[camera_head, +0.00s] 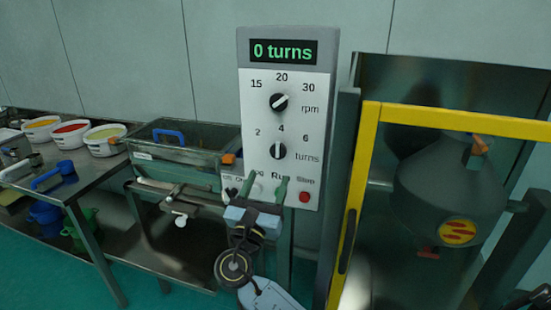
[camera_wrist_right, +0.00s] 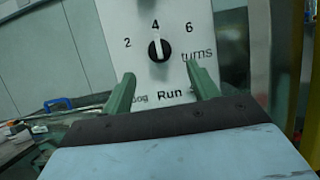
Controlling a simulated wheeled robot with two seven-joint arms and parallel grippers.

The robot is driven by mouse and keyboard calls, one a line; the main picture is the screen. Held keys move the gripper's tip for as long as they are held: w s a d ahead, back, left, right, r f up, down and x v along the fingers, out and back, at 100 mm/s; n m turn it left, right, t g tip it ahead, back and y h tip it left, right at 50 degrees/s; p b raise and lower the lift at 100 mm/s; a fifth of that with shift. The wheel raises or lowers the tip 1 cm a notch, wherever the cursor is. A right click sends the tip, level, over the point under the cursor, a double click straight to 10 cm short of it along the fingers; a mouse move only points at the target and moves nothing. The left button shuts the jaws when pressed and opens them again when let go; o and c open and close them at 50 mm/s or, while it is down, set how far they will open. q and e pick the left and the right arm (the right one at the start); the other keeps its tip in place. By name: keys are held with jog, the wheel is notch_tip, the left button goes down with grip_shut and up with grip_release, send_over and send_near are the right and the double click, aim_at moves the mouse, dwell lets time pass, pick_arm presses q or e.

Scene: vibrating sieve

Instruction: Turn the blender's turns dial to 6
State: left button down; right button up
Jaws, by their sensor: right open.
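The control panel (camera_head: 310,100) is a pale upright box, and its display (camera_head: 283,52) reads "0 turns". The turns dial (camera_head: 278,151) is a round black knob with a white mark, with 2, 4 and 6 printed around it. The mark points up at 4; the dial also shows in the right wrist view (camera_wrist_right: 159,49). My right gripper (camera_head: 266,186) is open and empty, with green fingers, just below the dial near the "Run" label. In the right wrist view the fingers (camera_wrist_right: 160,90) sit apart on either side below the dial. My left gripper is not in view.
The rpm dial (camera_head: 279,102) sits above the turns dial. A red Stop button (camera_head: 305,197) is right of my gripper. A yellow frame (camera_head: 365,170) with a dark drum (camera_head: 447,190) behind stands at right. A metal table (camera_head: 80,165) with bowls is at left.

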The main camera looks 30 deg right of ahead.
aim_at(277, 153)
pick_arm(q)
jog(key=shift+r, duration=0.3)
pick_arm(e)
jog(key=x, duration=0.7)
jog(key=shift+w+d, duration=0.25)
jog(key=shift+c, duration=0.5)
